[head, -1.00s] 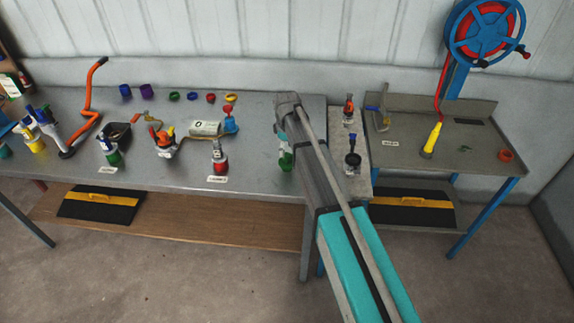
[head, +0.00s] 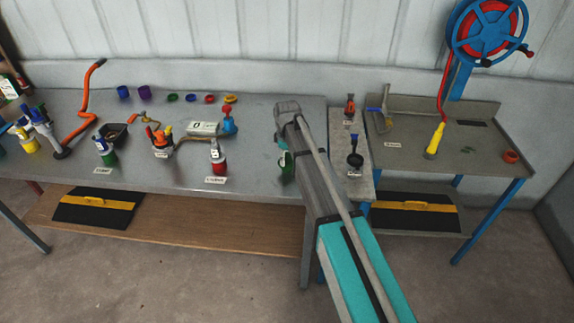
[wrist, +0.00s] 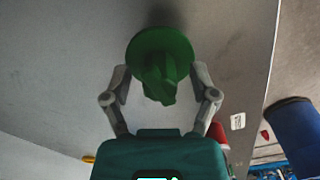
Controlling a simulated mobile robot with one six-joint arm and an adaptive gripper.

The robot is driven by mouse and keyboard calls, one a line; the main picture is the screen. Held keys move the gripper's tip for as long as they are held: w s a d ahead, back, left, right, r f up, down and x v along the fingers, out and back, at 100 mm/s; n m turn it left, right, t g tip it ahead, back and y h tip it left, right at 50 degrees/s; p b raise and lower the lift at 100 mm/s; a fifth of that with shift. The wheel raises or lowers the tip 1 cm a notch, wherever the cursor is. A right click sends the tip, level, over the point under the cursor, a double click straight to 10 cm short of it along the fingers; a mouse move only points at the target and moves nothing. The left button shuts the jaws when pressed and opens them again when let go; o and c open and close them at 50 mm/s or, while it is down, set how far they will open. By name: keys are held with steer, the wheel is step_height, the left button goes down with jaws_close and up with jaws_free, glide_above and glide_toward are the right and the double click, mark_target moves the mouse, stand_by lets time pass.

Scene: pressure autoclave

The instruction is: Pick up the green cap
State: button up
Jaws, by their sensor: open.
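In the wrist view the green cap (wrist: 163,50) is a round green disc with a raised, ridged grip on it. It sits between the two fingers of my gripper (wrist: 159,72), which are open with one on each side. The fingertips are close to the disc's rim; I cannot tell whether they touch it. In the head view a green piece (head: 285,161) shows at the right part of the long grey table, partly hidden by my arm. My fingers are hard to make out there.
The long grey table (head: 258,185) holds a red container (head: 217,159) left of my arm and several coloured rings at the back. A narrow stand right of my arm holds a black-topped piece (head: 355,160). A blue and red wheel (head: 487,32) rises at the right.

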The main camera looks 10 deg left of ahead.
jaws_close()
stand_by(0.5)
steer(key=shift+r, duration=0.1)
step_height(320, 180, up, 2)
steer(key=p, duration=0.2)
steer(key=shift+r+p, duration=0.25)
steer(key=shift+p, duration=0.1)
steer(key=s+d+r+p, duration=0.4)
steer(key=s+r+p, duration=0.6)
steer(key=s, duration=0.3)
steer(key=shift+s+d+r, duration=0.15)
steer(key=shift+r, duration=0.05)
stand_by(0.3)
